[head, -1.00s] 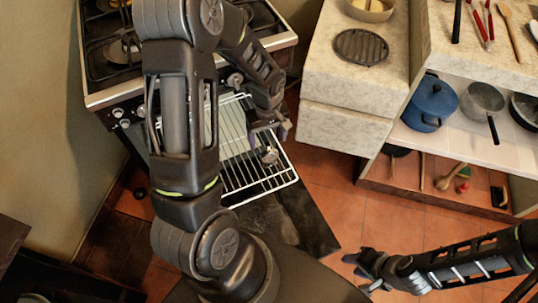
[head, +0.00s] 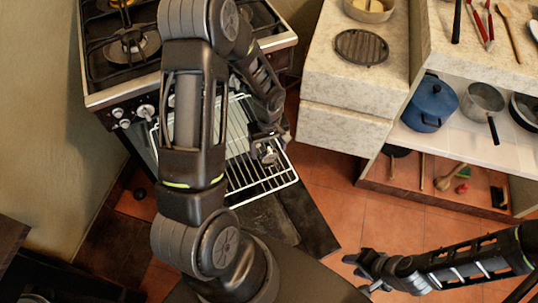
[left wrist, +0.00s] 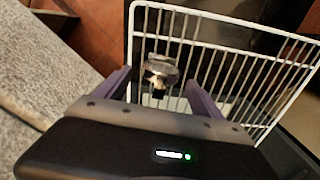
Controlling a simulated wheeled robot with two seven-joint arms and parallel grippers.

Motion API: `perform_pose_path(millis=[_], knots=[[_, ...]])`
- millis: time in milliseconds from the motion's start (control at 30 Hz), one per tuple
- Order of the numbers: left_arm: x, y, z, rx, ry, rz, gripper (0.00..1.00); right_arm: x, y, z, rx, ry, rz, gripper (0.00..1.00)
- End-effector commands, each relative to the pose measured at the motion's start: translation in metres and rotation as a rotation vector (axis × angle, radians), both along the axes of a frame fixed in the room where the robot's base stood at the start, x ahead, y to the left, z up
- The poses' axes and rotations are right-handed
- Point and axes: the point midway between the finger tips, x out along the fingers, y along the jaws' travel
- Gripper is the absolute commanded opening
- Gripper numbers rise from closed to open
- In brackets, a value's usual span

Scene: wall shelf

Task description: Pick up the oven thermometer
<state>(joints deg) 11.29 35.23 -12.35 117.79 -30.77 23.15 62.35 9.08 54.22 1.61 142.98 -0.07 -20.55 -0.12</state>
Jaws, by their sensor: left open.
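The oven thermometer (head: 268,154), small, round and silvery, is on the wire oven rack (head: 238,181). In the left wrist view the thermometer (left wrist: 161,66) shows a shiny round top and a dark lower part, against the rack bars. My left gripper (head: 267,141) is open just above it. In the left wrist view its purple fingers (left wrist: 157,86) stand on either side of the thermometer, and the thermometer lies a little beyond the gap. I see no contact. My right gripper (head: 362,272) is away at the lower right, empty, with its fingers apart.
The rack sticks out of the stove (head: 128,118) over the opened oven door (head: 305,215). A counter (head: 345,90) with a round trivet (head: 361,47) stands to the right. A shelf holds a blue pot (head: 430,103) and a saucepan (head: 483,102). Tiled floor between is clear.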

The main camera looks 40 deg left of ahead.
Motion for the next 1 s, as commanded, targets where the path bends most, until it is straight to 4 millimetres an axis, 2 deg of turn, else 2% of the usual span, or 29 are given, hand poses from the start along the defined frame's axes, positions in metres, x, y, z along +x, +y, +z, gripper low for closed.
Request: perform_pose_path(millis=[300, 1000], knots=[[-0.0002, -0.0001, 0.0002, 0.000, 0.000, 0.000, 0.77, 0.0000, 0.0000, 0.0000, 0.000, 0.000, 0.000, 0.36], [-0.0002, -0.0001, 0.0002, 0.000, 0.000, 0.000, 0.19, 0.0000, 0.0000, 0.0000, 0.000, 0.000, 0.000, 0.36]])
